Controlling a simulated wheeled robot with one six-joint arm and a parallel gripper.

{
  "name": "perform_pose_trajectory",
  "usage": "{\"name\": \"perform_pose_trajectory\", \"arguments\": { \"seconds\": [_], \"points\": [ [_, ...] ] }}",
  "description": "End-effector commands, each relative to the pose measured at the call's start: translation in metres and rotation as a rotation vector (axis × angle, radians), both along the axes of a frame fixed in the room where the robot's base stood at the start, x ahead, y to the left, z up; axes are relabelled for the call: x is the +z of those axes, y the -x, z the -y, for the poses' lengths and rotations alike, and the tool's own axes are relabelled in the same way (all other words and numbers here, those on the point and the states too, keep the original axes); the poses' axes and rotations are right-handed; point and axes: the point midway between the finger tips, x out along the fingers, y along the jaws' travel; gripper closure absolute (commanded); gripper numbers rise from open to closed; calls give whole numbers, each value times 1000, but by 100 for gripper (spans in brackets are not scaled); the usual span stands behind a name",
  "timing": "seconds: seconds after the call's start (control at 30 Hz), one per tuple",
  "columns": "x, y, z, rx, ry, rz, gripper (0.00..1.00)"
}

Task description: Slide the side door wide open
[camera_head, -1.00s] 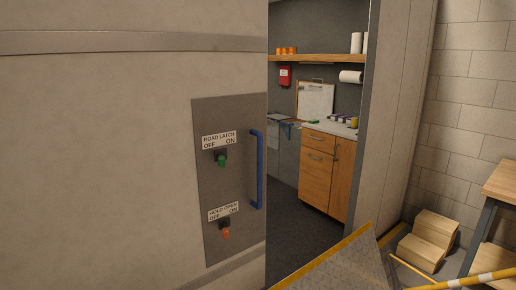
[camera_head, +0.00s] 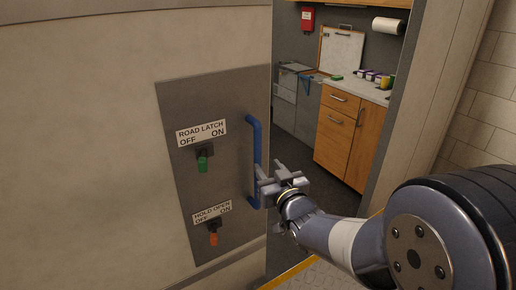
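The side door (camera_head: 90,150) is a pale sliding panel filling the left of the view. It stands partly open, with the doorway to its right. A grey plate (camera_head: 178,120) on it carries a vertical blue handle (camera_head: 253,135) near the door's right edge. My gripper (camera_head: 265,186) is at the lower part of this handle, with its fingers beside or around the bar. I cannot tell whether they are closed on it. A green knob (camera_head: 203,164) sits under the ROAD LATCH label, and an orange knob (camera_head: 213,239) under the HOLD OPEN label.
Through the doorway are a wooden cabinet (camera_head: 336,135), a counter with small items and a paper roll (camera_head: 388,26). The door frame (camera_head: 425,95) stands on the right, with a block wall (camera_head: 490,110) beyond. A yellow-edged step (camera_head: 290,274) lies below the opening.

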Motion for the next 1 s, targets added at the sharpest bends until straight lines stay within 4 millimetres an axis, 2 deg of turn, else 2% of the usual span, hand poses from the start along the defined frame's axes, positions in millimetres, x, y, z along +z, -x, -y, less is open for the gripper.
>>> {"name": "perform_pose_trajectory", "arguments": {
  "seconds": [0.3, 0.5, 0.7, 1.0],
  "points": [
    [1, -47, -20, 0, 1, -3, 61],
    [1, -68, -29, 0, 2, -1, 61],
    [0, -77, -33, -1, 2, -1, 61],
    [0, -78, -33, -1, 2, -1, 63]
  ]
}}
